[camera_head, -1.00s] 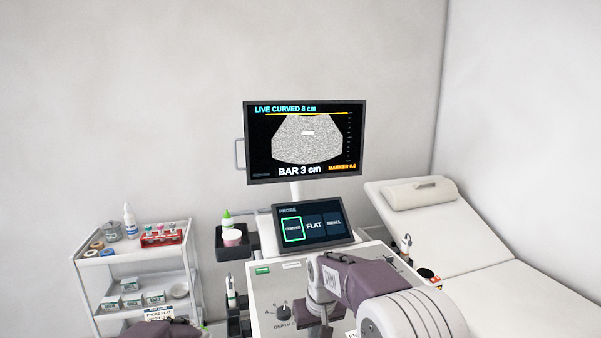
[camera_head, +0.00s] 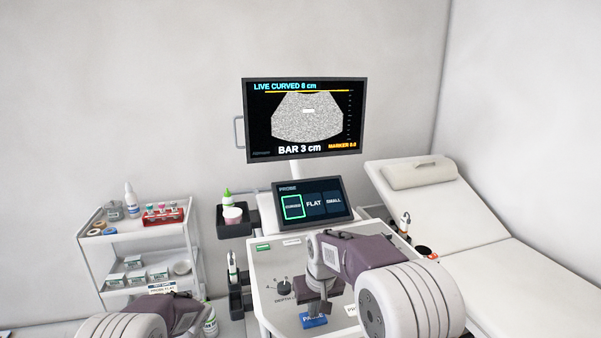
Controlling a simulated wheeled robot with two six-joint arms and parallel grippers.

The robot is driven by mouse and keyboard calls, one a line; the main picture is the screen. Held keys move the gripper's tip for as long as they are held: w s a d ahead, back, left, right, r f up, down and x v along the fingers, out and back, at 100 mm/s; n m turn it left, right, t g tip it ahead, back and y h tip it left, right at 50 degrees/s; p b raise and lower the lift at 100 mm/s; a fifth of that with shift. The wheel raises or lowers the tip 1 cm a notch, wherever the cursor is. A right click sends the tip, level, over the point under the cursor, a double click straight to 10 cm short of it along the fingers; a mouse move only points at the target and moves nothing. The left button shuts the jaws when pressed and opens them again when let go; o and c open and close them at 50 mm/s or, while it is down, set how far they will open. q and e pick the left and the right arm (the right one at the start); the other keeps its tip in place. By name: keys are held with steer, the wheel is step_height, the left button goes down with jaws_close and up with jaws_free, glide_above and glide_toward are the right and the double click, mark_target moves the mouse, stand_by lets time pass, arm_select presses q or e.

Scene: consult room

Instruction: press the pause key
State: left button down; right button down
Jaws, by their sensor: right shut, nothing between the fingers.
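A blue key (camera_head: 313,321) with white lettering, partly cut off by my gripper, lies on the sloping console panel (camera_head: 267,262); its word looks like PAUSE. My right gripper (camera_head: 316,309) points down just above or at the back edge of this key. It is shut and empty; I cannot tell whether its tips touch the key. My left forearm and wrist show at the lower left, but the left gripper's fingers do not.
A depth knob (camera_head: 284,283) stands left of my right gripper. A touch screen (camera_head: 312,202) shows CURVED outlined in green. A trolley (camera_head: 150,238) with bottles and boxes stands left, an exam couch (camera_head: 497,265) right. A side holder (camera_head: 236,229) carries a bottle and cup.

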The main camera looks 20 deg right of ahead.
arm_select(q)
steer(key=shift+s+f, duration=0.15)
arm_select(e)
steer(key=shift+f, duration=0.45)
steer(key=shift+w+r+v, duration=0.1)
steer(key=shift+w+v, duration=0.2)
steer(key=shift+v, duration=0.85)
steer(key=shift+w+r+v, duration=0.1)
steer(key=shift+w+v, duration=0.15)
steer(key=shift+v, duration=0.9)
steer(key=shift+w+v, duration=0.3)
steer(key=shift+v, duration=0.85)
steer(key=s+r, duration=0.6)
steer(key=s, duration=0.2)
